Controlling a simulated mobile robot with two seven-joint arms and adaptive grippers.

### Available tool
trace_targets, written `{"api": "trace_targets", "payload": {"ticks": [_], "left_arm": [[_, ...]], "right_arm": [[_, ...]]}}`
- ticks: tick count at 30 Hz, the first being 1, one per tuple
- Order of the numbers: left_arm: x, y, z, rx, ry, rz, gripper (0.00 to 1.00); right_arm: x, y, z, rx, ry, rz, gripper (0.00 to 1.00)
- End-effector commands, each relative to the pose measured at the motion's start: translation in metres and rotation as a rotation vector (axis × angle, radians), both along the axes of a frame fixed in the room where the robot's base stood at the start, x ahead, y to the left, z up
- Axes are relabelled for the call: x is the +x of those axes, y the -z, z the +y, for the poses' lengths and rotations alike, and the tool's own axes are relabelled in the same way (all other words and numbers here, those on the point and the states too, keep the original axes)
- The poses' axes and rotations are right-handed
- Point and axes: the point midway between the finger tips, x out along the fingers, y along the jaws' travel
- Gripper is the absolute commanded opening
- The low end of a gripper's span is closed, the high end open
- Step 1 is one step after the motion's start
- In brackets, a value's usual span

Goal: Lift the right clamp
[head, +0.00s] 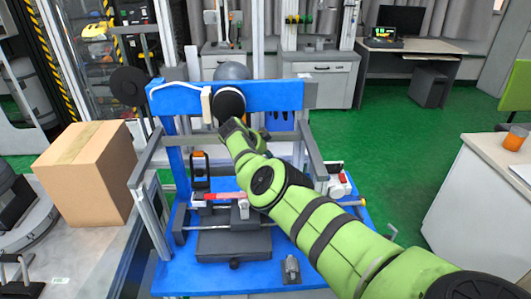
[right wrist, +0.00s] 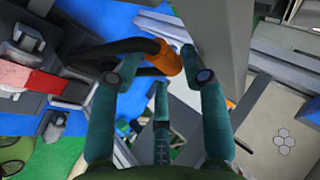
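The right clamp (right wrist: 167,58) shows in the right wrist view as a black looped handle with an orange end. My right gripper (right wrist: 160,60) has its teal fingers spread around this end. The right fingertip is close beside the orange part and the left finger overlaps the black part; I cannot tell whether they touch. In the head view my green right arm hides this clamp and the gripper. The left clamp (head: 199,165), black and orange, stands upright on the blue drop tower (head: 180,272). A red bar (head: 222,196) lies across the fixture. My left gripper is not in view.
A cardboard box (head: 85,170) stands on the table left of the tower. Grey side rails (head: 313,150) and the blue crossbeam (head: 270,92) frame the work area. A white counter (head: 480,210) with an orange cup (head: 515,138) is at the right.

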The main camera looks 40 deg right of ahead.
Motion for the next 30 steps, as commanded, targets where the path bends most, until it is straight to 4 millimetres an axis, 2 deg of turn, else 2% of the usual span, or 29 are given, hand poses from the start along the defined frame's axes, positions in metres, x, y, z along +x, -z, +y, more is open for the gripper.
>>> {"api": "trace_targets", "payload": {"ticks": [1,14,22,30], "left_arm": [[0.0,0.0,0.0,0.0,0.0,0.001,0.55],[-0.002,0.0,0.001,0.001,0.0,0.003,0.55],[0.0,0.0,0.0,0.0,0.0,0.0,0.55],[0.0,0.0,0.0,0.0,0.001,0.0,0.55]], "right_arm": [[0.002,0.002,0.005,0.008,-0.008,-0.003,0.55],[0.002,-0.002,0.004,0.001,-0.007,-0.004,0.55],[0.002,-0.014,0.012,-0.002,-0.008,-0.014,0.55],[-0.007,-0.027,0.022,-0.001,-0.004,-0.01,0.55]]}}
